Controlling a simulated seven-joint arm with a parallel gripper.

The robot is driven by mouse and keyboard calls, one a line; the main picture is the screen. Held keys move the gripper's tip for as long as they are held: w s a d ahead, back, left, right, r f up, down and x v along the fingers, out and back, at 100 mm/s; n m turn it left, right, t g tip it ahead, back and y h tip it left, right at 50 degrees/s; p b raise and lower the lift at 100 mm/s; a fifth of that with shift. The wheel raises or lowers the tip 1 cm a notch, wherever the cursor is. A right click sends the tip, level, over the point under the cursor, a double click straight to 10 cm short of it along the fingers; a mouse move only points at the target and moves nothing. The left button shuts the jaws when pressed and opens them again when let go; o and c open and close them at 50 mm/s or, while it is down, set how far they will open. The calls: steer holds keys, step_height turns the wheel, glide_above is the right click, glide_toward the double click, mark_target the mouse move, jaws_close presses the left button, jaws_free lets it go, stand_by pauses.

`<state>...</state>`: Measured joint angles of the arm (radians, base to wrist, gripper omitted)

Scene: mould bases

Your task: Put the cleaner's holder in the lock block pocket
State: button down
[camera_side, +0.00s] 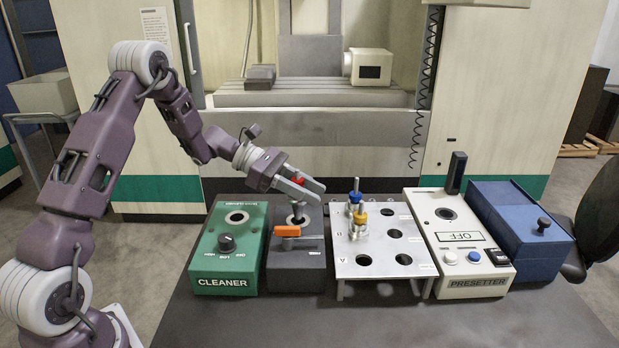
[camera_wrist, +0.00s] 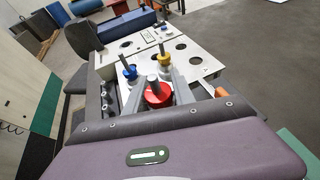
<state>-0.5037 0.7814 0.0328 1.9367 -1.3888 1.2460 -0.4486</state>
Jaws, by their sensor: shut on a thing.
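My gripper (camera_side: 308,190) is shut on the red-collared holder (camera_side: 297,181), which hangs upright with its lower end pointing down. In the wrist view the red holder (camera_wrist: 157,96) sits between the fingers of my gripper (camera_wrist: 158,84). The dark lock block (camera_side: 296,262), with an orange lever (camera_side: 287,231) on top, is directly below. The holder's lower end is at the lock block's top by the pocket; I cannot tell whether it has entered. The green cleaner (camera_side: 225,262) stands to the left, its round pocket (camera_side: 237,217) empty.
Right of the lock block is a metal rack (camera_side: 382,268) with several holes, bearing a blue holder (camera_side: 354,197) and a yellow holder (camera_side: 359,219). Further right are the cream presetter (camera_side: 470,283) and a blue box (camera_side: 525,240). The bench front (camera_side: 400,325) is clear.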

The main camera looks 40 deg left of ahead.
mark_target(309, 222)
steer(key=shift+f, duration=2.55)
steer(key=c, duration=1)
jaws_free()
steer(key=shift+o, duration=0.2)
steer(key=v, duration=0.7)
steer(key=shift+a, duration=0.1)
